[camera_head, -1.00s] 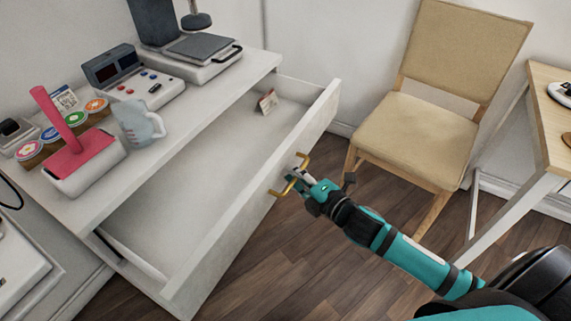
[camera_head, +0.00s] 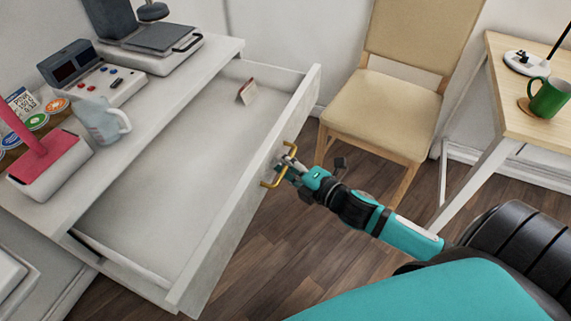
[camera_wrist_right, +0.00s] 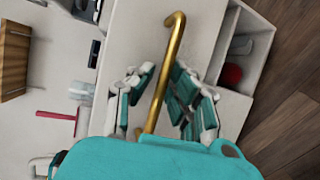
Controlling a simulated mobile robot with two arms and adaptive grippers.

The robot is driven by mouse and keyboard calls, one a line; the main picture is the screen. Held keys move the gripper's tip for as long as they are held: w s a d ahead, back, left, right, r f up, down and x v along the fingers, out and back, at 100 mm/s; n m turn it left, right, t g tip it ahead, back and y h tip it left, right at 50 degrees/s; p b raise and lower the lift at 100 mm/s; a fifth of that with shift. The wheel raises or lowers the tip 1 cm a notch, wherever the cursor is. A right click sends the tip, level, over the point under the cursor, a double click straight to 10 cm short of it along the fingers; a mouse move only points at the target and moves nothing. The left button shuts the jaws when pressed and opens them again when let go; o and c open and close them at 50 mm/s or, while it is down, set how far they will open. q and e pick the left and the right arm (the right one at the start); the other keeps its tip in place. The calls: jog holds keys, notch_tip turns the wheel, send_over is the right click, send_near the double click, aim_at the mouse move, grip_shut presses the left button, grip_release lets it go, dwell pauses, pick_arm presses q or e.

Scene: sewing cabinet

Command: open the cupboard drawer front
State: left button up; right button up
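The white cupboard drawer (camera_head: 253,185) stands pulled far out of the cabinet, and its inside shows. Its front carries a brass bar handle (camera_head: 268,183), which also shows upright and slightly tilted in the right wrist view (camera_wrist_right: 174,50). My right gripper (camera_head: 285,170) is at the handle, with the bar between its fingers. My left gripper is not in view.
The cabinet top (camera_head: 150,122) holds a pitcher (camera_head: 100,122), a red-handled tool (camera_head: 40,150) and devices. A chair (camera_head: 385,115) stands behind my right gripper; a table with a green mug (camera_head: 549,98) is at right.

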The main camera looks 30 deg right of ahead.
jog(key=shift+o, duration=1.4)
jog(key=shift+s, duration=0.15)
jog(key=v, duration=1.1)
jog(key=shift+s+d, duration=0.2)
jog(key=shift+s, duration=0.2)
